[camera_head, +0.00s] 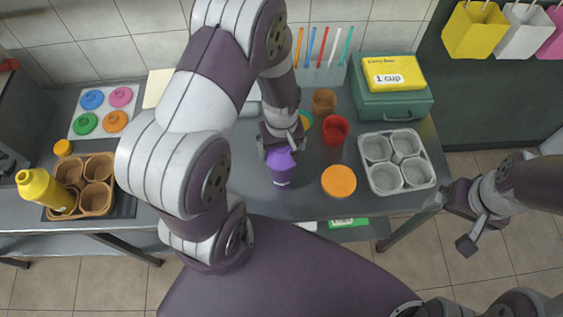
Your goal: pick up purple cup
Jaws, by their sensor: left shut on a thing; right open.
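The purple cup (281,170) stands upright on or just above the grey counter near its middle front; I cannot tell whether it touches the counter. My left gripper (279,149) is over the cup from behind and is shut on it. The gripper hides part of the cup's top. My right gripper (457,220) is open and empty, off the right end of the counter.
A red cup (335,130), a brown cup (324,101) and an orange lid (338,181) are close right of the purple cup. A grey cup tray (412,181) and a green case (392,104) are further right. A brown carrier (97,199) with a yellow bottle (42,189) stands left.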

